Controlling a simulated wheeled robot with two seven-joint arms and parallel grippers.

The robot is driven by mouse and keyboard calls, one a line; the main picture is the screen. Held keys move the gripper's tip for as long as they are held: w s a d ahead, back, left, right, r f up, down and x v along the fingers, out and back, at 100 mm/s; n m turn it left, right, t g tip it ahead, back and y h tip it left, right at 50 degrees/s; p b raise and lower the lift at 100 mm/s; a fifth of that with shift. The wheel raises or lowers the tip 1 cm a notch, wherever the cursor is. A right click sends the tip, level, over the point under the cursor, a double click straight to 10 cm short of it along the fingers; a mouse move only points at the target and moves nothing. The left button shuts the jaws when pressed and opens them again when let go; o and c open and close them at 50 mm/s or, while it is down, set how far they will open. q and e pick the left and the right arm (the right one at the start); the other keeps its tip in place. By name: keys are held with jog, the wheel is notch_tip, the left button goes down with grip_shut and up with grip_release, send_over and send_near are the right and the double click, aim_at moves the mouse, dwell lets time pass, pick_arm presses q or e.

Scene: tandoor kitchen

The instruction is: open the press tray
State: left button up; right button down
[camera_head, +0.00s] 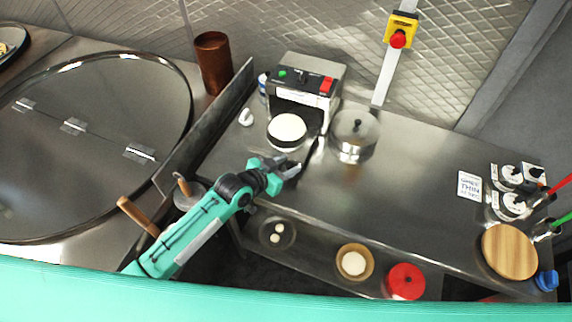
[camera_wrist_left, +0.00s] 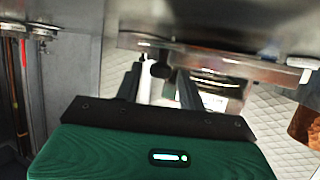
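The press (camera_head: 308,84) is a dark and steel box with a red switch and a green button, at the back of the steel counter. Its round tray (camera_head: 287,147) with a white disc (camera_head: 286,128) on it sits at the front of the press. My left gripper (camera_head: 291,170) is just in front of the tray, low near the counter's front edge. In the left wrist view its two dark fingers (camera_wrist_left: 160,88) stand apart, with a dark round knob (camera_wrist_left: 160,70) showing between them. I cannot tell whether they touch it. My right gripper is not in view.
A lidded steel pot (camera_head: 353,138) stands right of the press. A metal divider (camera_head: 207,125) and a large round tandoor lid (camera_head: 90,140) lie to the left. A lower shelf holds a red container (camera_head: 405,281). The counter's middle right is clear.

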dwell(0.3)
pick_arm(q)
jog(key=shift+s+a, duration=0.15)
jog(key=b+v, duration=0.3)
jog(key=v, duration=1)
jog(key=shift+r+b, duration=0.25)
jog(key=shift+b, duration=0.15)
jog(key=shift+s+a, duration=0.1)
